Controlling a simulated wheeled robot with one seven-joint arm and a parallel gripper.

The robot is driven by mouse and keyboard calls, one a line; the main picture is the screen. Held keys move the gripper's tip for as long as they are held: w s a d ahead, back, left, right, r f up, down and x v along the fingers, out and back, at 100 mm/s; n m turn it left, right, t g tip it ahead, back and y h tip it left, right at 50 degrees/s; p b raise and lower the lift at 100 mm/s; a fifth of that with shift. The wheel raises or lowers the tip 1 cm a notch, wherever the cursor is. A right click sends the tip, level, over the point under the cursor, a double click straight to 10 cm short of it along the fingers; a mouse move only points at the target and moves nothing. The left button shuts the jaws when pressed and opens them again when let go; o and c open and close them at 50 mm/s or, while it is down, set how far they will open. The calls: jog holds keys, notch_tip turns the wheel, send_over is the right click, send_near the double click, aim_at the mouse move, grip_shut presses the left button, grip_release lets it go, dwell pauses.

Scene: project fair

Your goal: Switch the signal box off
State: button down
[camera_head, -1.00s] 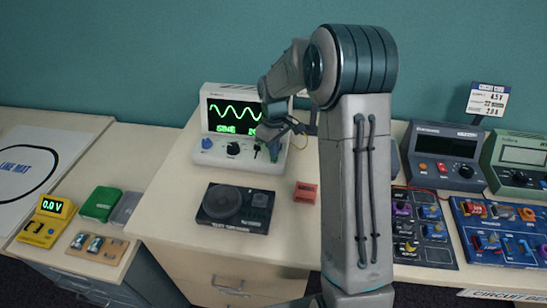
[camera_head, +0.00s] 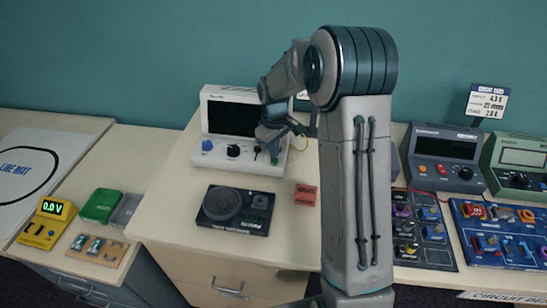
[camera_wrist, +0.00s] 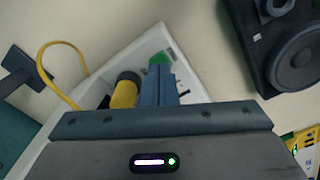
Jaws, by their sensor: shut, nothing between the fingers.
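The signal box (camera_head: 217,158) is a white unit on the middle cabinet with a dark, blank screen (camera_head: 232,118). Its front has a blue knob (camera_head: 207,145), a black knob (camera_head: 233,151) and a small dark switch at the right that my gripper partly hides. My gripper (camera_head: 271,151) is shut and empty, pointing down at the right end of the control panel. In the wrist view the shut fingers (camera_wrist: 158,85) are close to a green part (camera_wrist: 159,59) on the white box; I cannot tell if they touch. A yellow-and-black cylinder (camera_wrist: 125,92) stands beside the fingers.
A black speaker unit (camera_head: 235,209) and a small red block (camera_head: 305,194) lie in front of the box. A yellow meter (camera_head: 47,222) is on the left. Blue and green instruments and circuit boards (camera_head: 497,232) fill the right bench. A yellow cable (camera_wrist: 45,62) loops near my gripper.

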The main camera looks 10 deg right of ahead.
notch_tip(320, 180, up, 9)
jog(key=p, duration=0.5)
dwell(0.3)
jog(key=shift+f, duration=0.1)
jog(key=s+r+m+t+b, duration=0.1)
jog(key=s+r+m, duration=0.1)
jog(key=s+r, duration=0.4)
jog(key=s+r+m+t, duration=0.15)
jog(key=s+r, duration=0.25)
jog(key=s, duration=0.5)
jog(key=s+m+t+b, duration=0.1)
jog(key=s+m, duration=0.3)
jog(key=s, duration=0.9)
jog(key=shift+f, duration=0.2)
jog(key=shift+a, duration=0.1)
